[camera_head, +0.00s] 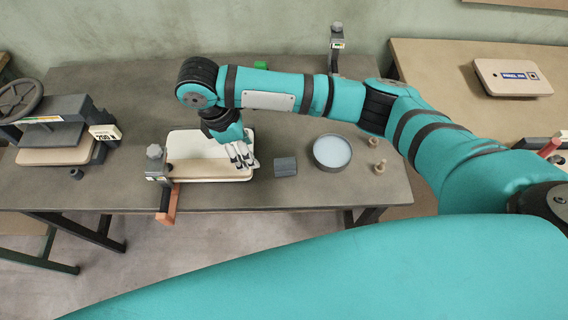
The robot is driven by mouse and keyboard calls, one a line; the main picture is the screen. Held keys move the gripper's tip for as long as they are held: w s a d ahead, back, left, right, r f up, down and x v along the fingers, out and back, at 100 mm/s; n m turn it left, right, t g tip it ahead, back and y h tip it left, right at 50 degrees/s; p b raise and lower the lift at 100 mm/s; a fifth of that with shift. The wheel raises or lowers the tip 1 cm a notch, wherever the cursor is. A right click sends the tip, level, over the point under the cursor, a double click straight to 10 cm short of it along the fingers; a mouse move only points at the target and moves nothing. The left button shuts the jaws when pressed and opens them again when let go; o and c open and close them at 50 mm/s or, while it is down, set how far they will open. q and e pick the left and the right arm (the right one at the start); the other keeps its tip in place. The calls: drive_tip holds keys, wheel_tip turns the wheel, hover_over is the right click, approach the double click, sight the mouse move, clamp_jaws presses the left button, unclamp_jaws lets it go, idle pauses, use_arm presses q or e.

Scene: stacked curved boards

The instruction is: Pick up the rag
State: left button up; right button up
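A small dark grey, flat, roughly square piece (285,166) lies on the table right of the cream board; it may be the rag, but I cannot tell for sure. My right arm reaches in from the right across the table. Its gripper (242,156) points down over the right end of the cream board (192,167), a little left of the grey piece and apart from it. The fingers are small in view, and I cannot tell whether they are open or shut. I see nothing held between them. My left gripper is not in view.
A round dish (332,152) with pale blue contents and two small pegs (378,168) stand right of the grey piece. A press (60,130) stands at the left. A second table (440,80) holds another board (512,78).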

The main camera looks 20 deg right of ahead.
drive_tip(key=w+d+r+h, duration=0.2)
drive_tip(key=d+r, duration=0.1)
drive_tip(key=b, duration=0.1)
hover_over(285, 161)
drive_tip(key=a, duration=0.2)
drive_tip(key=f, duration=1)
drive_tip(key=shift+w+f, duration=0.2)
drive_tip(key=shift+w, duration=0.1)
drive_tip(key=shift+p+x, duration=0.75)
drive_tip(key=shift+x, duration=2.35)
drive_tip(key=shift+a, duration=0.15)
drive_tip(key=c, duration=1.1)
drive_tip(key=shift+o, duration=0.2)
